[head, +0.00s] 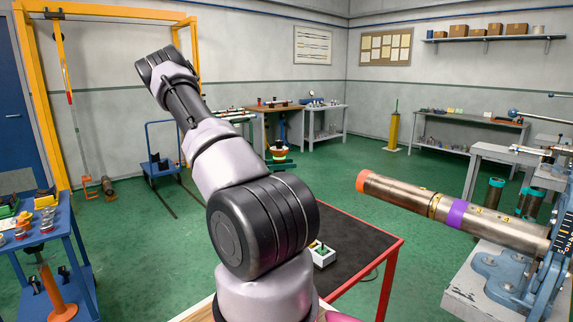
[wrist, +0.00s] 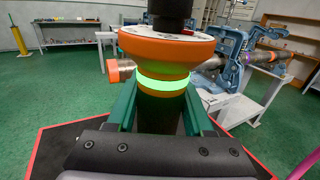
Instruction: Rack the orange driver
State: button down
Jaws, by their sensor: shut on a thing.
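The orange driver (wrist: 168,48) fills the middle of the wrist view. It has a wide orange head, a glowing green band below it and a dark lower body. A black part rises from its top and runs out of the picture. My gripper (wrist: 160,108) is shut on the dark body, with a green finger on each side. The driver looks roughly upright in the wrist view. In the head view my arm rises across the middle, and I cannot make out my gripper or the driver there. I cannot identify the rack for certain.
A dark-topped table with a red edge (head: 377,236) stands beside my arm, bearing a small white block (head: 322,257). A pipe (head: 400,192) with an orange end juts left from a blue vise (head: 548,270). A blue cart (head: 62,222) stands left. Green floor lies open beyond.

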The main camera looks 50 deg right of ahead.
jog(key=shift+f, duration=4.1)
dwell(3.1)
jog(key=shift+c, duration=1.1)
grip_release()
